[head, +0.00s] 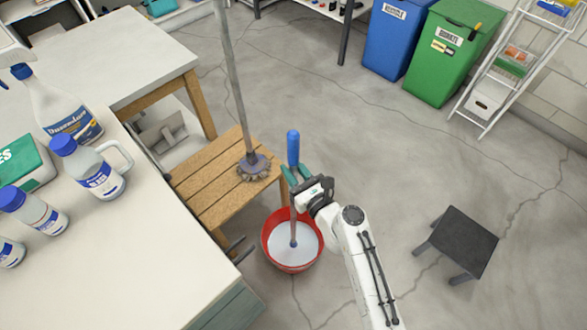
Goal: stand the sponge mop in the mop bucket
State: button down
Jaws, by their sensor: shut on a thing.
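The sponge mop (292,150) has a blue grip on a thin shaft and stands about upright. My gripper (297,177) is shut on it just below the blue grip. The red mop bucket (291,268) is on the floor beneath, with a pale inside. The mop's shaft runs down within the bucket's rim as seen from above, and its lower end shows near the middle. I cannot tell whether it touches the bottom, and no sponge head shows clearly.
A wooden slatted bench (212,185) with a grey pole (233,80) on it is just left of the bucket. A white counter (110,235) with bottles fills the left. A black stool (462,240) is at right. Blue (393,40) and green (448,55) bins stand behind. Floor between is clear.

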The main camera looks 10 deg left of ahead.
jog(key=shift+f+b, duration=0.6)
jog(key=shift+b, duration=0.05)
dwell(0.7)
dwell(0.3)
jog(key=c, duration=0.8)
grip_release()
jog(key=p+v, duration=0.1)
jog(key=v, duration=1)
jog(key=shift+a, duration=0.1)
